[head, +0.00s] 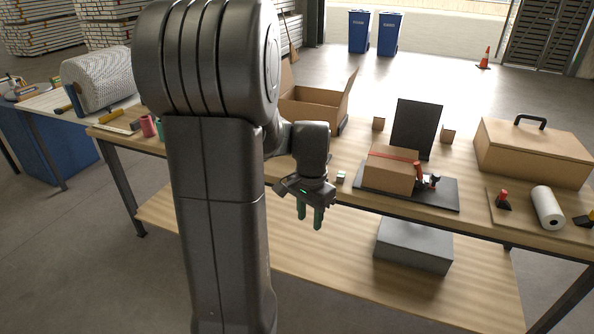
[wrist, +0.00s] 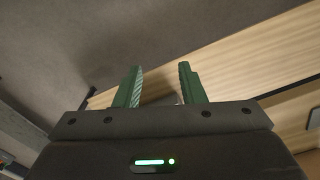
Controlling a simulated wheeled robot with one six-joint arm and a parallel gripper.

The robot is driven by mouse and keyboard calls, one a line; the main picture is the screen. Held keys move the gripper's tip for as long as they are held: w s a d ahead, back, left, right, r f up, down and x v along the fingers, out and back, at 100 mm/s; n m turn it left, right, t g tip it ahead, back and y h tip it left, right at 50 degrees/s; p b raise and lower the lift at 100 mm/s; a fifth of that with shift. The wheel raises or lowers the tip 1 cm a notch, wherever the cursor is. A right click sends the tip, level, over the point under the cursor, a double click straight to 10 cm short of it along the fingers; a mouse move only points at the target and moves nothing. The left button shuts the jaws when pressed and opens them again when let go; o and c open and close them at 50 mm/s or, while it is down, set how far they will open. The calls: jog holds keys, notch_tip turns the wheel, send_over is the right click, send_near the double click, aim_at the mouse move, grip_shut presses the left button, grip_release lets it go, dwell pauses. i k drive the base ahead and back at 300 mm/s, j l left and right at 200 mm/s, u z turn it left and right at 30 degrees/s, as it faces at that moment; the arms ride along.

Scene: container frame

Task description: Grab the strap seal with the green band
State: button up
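My gripper (head: 311,220) hangs in front of the table's front edge with its green fingers pointing down. In the wrist view my gripper (wrist: 160,70) shows its two fingers apart with nothing between them. A small pale object (head: 341,176) lies on the table near the front edge, just right of my gripper. It may be a strap seal, but it is too small to tell its band colour. No strap seal with a green band can be made out clearly in either view.
The wooden workbench (head: 350,190) has a lower shelf with a grey box (head: 413,245). Right of my gripper, a carton with a red strap (head: 390,170) sits on a black board (head: 440,195). An open carton (head: 310,108) stands behind. A lidded box (head: 530,150) is far right.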

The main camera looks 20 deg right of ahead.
aim_at(340, 176)
jog(key=i+l+u, duration=0.3)
jog(key=l, duration=0.4)
jog(key=l+u, duration=0.25)
jog(key=l, duration=0.45)
jog(key=i+l+u, duration=0.1)
jog(key=l+u, duration=0.2)
jog(key=l, duration=0.7)
